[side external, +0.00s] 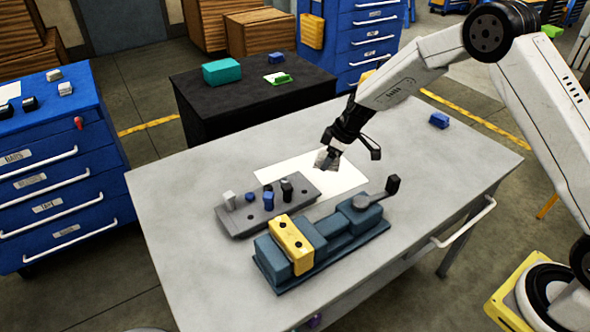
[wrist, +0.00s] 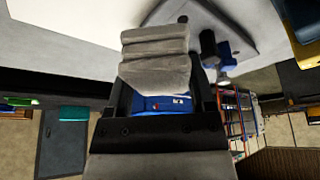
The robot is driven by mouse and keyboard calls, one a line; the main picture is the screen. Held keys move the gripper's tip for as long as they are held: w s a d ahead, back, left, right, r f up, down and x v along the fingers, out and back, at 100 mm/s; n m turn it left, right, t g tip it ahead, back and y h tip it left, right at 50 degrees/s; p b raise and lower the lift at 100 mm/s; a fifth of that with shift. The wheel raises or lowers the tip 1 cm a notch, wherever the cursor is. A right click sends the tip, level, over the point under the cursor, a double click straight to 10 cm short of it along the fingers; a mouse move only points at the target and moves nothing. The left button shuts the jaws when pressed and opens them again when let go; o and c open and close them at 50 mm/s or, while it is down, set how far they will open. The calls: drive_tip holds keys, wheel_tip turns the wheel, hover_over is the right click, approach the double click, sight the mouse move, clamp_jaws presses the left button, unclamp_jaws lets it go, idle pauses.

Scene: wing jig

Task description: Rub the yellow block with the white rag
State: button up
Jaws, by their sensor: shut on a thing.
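The yellow block (side external: 292,244) sits across the left end of a blue-grey clamp fixture (side external: 345,240) on the grey table. It has two dark holes. A yellow piece (wrist: 306,42) at the right edge of the wrist view looks like the same block. My gripper (side external: 330,151) is above the table, behind the fixture and apart from the block. It is shut on the crumpled white-grey rag (side external: 322,161). In the wrist view the folded rag (wrist: 155,55) lies between the fingers of my gripper (wrist: 158,88).
A grey peg plate (side external: 235,222) with black, blue and white pegs stands between the rag and the fixture. A white sheet (side external: 345,178) lies under my gripper. The clamp's black-knobbed lever (side external: 391,186) sticks up at right. A blue block (side external: 439,120) is at the table's far right.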

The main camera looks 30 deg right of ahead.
drive_tip(key=s+a+r+n+g+h, duration=0.1)
drive_tip(key=s+a+n, duration=0.3)
drive_tip(key=n, duration=0.5)
drive_tip(key=s+a+r+n+g+h, duration=0.1)
drive_tip(key=s+a+r+n+g, duration=0.2)
drive_tip(key=a+n, duration=0.6)
drive_tip(key=s+a+r+n+g+h, duration=0.1)
drive_tip(key=s+a+r+n+g, duration=0.2)
drive_tip(key=a+n, duration=0.4)
drive_tip(key=shift+s+a+r+n+g, duration=0.15)
drive_tip(key=shift+s+r+n+g, duration=0.3)
drive_tip(key=shift+s+n, duration=0.6)
drive_tip(key=shift+w+f, duration=0.2)
